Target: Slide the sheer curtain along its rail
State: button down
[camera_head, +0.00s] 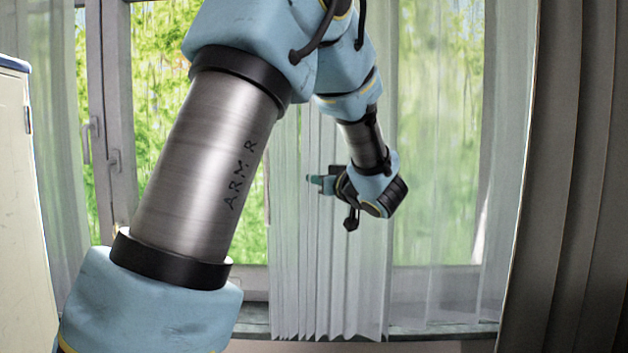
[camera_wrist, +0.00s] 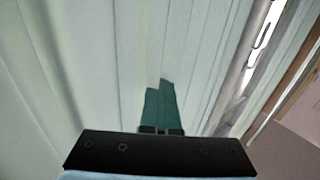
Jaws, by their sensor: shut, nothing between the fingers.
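The sheer curtain (camera_head: 300,250) hangs in front of the window in the head view. Its pleats are bunched in the middle, behind my gripper (camera_head: 314,182), and thinner sheer fabric spreads to the right. In the wrist view the pale curtain folds (camera_wrist: 100,70) fill the left and middle. My gripper's green fingers (camera_wrist: 160,106) are shut together with nothing between them, pointing at the folds. I cannot tell whether the fingertips touch the fabric. The curtain's top and its rail are out of the head view.
A heavy grey-brown curtain (camera_head: 570,180) hangs at the right. A pale cabinet (camera_head: 20,200) stands at the left edge. The window frame with handles (camera_head: 92,140) is at the left, and a sill (camera_head: 440,331) runs below. My arm hides part of the window.

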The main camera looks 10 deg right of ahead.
jog(key=c, duration=0.8)
grip_release()
jog(key=shift+c, duration=0.2)
jog(key=b+v, duration=0.3)
jog(key=v, duration=0.8)
